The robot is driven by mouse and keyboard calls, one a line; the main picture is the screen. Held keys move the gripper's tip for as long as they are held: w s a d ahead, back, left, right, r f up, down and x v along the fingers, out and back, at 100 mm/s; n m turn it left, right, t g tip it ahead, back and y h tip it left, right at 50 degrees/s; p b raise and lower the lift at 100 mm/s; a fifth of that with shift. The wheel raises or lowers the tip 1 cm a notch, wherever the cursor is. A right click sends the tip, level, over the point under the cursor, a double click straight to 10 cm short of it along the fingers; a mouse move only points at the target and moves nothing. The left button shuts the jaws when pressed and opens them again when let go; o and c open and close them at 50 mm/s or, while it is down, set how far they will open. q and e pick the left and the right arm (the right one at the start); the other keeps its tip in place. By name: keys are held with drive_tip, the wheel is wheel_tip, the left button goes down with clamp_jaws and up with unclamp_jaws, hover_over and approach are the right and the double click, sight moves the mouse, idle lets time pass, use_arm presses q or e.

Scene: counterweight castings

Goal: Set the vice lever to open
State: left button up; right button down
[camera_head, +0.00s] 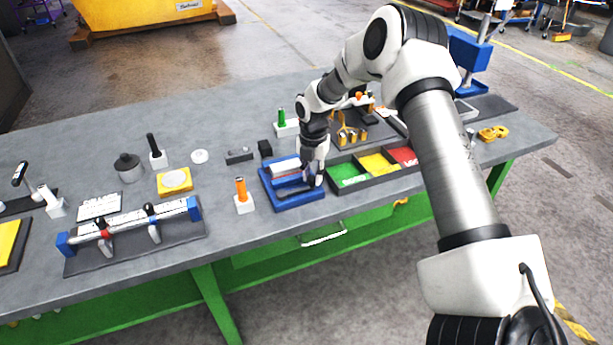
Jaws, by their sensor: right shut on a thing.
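The blue vice (299,202) sits near the front edge of the grey workbench, with a pale block (285,166) at its back. My right gripper (315,181) reaches down onto the right side of the vice. Its fingers are shut on the vice lever, which is mostly hidden behind them. The lever's exact position cannot be told. My left gripper is out of view.
A tray with green, yellow and red compartments (347,181) stands just right of the vice. An orange-handled tool (241,191) stands upright to its left. A blue-ended rack (130,237) lies farther left.

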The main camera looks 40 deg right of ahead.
drive_tip(key=shift+f, duration=0.15)
idle(0.3)
drive_tip(key=c, duration=1.2)
unclamp_jaws()
drive_tip(key=shift+a, duration=0.1)
drive_tip(key=shift+o, duration=1.1)
drive_tip(key=shift+w, duration=0.3)
drive_tip(key=shift+r, duration=0.4)
wheel_tip(320, 180, up, 11)
drive_tip(key=shift+w, duration=0.1)
